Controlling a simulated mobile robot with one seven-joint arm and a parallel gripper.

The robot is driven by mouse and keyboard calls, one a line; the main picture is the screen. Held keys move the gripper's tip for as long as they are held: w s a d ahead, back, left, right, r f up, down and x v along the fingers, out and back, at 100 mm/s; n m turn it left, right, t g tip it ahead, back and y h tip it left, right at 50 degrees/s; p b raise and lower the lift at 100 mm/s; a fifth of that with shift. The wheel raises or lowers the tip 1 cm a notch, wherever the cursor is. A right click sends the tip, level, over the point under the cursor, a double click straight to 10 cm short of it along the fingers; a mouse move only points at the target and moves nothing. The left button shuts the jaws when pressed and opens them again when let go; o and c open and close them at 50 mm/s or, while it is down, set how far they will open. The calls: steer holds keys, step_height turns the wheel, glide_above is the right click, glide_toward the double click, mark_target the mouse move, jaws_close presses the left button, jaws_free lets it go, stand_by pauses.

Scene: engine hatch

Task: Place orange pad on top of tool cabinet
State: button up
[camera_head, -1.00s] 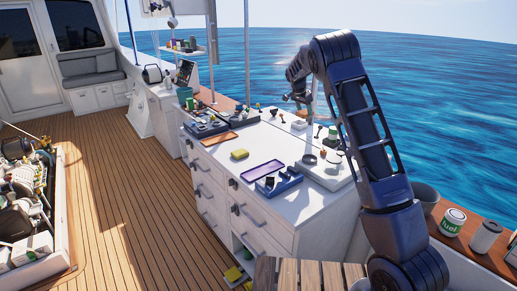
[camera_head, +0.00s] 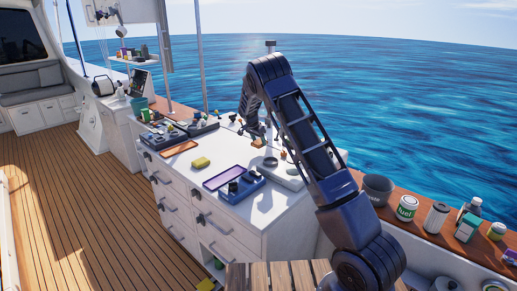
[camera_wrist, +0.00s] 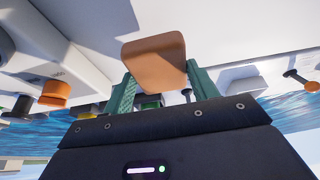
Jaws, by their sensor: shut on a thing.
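The orange pad (camera_wrist: 155,60) is a rounded block between the green fingers of my gripper (camera_wrist: 160,75) in the wrist view. My gripper is shut on it. In the head view my gripper (camera_head: 254,136) points down over the back part of the white tool cabinet (camera_head: 225,240). A small brownish-orange shape shows below the fingers there. The cabinet's white top is close to the pad in the wrist view; I cannot tell whether they touch.
The cabinet top bears a yellow sponge (camera_head: 201,162), a purple tray (camera_head: 222,178), a blue caddy (camera_head: 241,186) and a flat orange tray (camera_head: 180,148). Small tools stand near my gripper. Bare white top lies between the sponge and my gripper. Cans line the wooden ledge (camera_head: 455,235) at right.

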mark_target(259, 147)
steer(key=shift+f, duration=2.25)
steer(key=shift+f, duration=0.15)
steer(key=o, duration=1)
steer(key=shift+c, duration=0.2)
